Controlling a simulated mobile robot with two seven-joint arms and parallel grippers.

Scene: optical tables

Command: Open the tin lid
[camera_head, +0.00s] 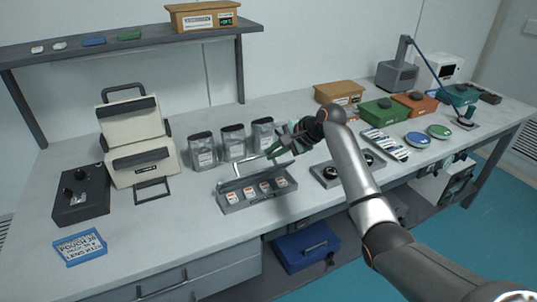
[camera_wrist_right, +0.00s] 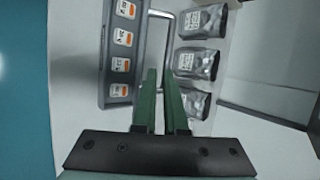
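The grey tin (camera_head: 262,203) sits near the table's front edge with several small orange-and-white labelled pieces in it; it also shows at the left of the right wrist view (camera_wrist_right: 116,88). Its lid (camera_wrist_right: 141,40) appears raised along the back side, leaving the pieces in plain sight; its exact angle is hard to tell. A thin metal lid handle (camera_wrist_right: 171,30) sticks out behind it. My right gripper (camera_head: 277,152) is at the handle's right end. Its green fingers (camera_wrist_right: 160,75) are close together with the bar running between their tips. My left gripper is not in view.
Three silver pouches (camera_head: 233,142) stand close behind the tin. A cream case (camera_head: 138,145) and a black box (camera_head: 80,195) stand at left, a blue sign (camera_head: 80,247) in front. A dark holder (camera_head: 345,170) and boxes (camera_head: 382,112) are at right.

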